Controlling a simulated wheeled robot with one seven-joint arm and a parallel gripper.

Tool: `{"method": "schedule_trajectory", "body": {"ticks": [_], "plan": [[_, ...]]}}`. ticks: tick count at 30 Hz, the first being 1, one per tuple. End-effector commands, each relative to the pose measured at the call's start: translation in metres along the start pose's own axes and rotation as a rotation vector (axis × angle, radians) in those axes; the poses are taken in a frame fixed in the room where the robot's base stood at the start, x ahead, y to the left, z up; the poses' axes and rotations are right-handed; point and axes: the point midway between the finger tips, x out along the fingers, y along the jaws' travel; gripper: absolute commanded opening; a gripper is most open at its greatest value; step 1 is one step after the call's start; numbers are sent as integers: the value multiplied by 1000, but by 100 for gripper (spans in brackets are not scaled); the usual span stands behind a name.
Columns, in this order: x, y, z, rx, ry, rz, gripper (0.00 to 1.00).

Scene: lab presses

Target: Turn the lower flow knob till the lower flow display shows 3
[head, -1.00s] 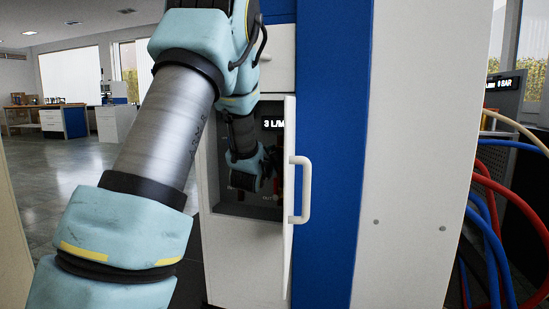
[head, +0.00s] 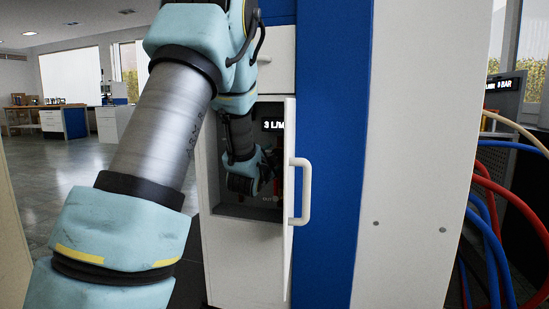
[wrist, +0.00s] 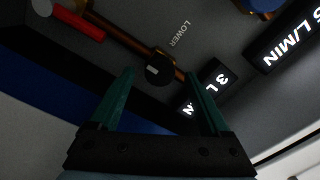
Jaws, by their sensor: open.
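The lower flow knob (wrist: 158,70), dark and round with a pale mark, sits on a copper-coloured pipe by the label LOWER (wrist: 180,33) in the wrist view. In the head view my arm reaches into the open cabinet and hides the knob.
Another display (wrist: 285,48) reads L/MIN, its digit partly cut off. A red lever (wrist: 80,24) lies at upper left. The cabinet door (head: 291,250) stands open to the right of my arm, with a white handle (head: 303,190). Red and blue hoses hang far right.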

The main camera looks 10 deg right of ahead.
Motion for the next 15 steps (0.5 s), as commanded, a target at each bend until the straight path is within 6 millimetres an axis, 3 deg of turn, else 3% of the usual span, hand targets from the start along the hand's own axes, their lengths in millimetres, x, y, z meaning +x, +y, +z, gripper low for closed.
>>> {"method": "schedule_trajectory", "body": {"ticks": [9, 15], "plan": [[-63, -1, 0, -1, -2, 2, 81], [-86, 0, 0, 0, 0, 0, 81]]}}
